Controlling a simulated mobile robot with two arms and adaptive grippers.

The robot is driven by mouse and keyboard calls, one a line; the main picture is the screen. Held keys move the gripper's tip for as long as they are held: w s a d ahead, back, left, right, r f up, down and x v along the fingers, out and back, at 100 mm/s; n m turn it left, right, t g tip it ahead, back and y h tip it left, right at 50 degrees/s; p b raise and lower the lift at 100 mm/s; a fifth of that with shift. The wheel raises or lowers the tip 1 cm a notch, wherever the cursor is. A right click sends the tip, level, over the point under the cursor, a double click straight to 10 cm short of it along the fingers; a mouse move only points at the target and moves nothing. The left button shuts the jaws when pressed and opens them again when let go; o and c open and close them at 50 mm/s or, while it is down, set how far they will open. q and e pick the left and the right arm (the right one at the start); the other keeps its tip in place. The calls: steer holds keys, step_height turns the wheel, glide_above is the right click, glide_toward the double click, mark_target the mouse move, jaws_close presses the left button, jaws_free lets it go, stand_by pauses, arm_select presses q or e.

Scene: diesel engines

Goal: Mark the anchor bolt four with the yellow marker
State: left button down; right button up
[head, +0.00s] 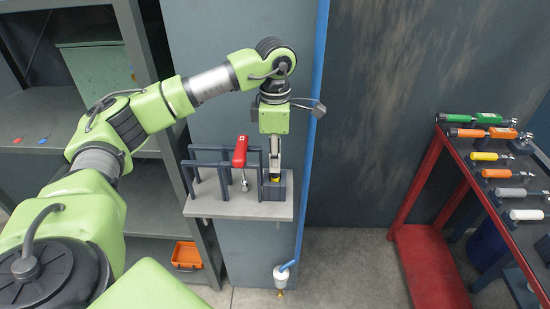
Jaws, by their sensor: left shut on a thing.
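My left gripper (275,170) points straight down over the right end of a small grey shelf (237,209) on the blue-grey column. It is shut on a small yellow thing, apparently the yellow marker (275,179), of which only a bit shows between the fingertips. The marker is at a dark block (275,190) on the shelf; I cannot tell whether it sits in the block or just above it. Anchor bolt four cannot be made out. My right gripper is not in view.
A red-handled tool (240,152) stands close left of my left gripper, beside dark rack frames (208,164). A blue pipe (314,130) runs down at the right. A red cart (420,180) with several coloured-handled tools stands at far right. An orange case (186,254) lies low left.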

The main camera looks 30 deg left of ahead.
arm_select(q)
steer(key=shift+r+p, duration=3.05)
steer(key=shift+r, duration=1.5)
steer(key=shift+f, duration=0.1)
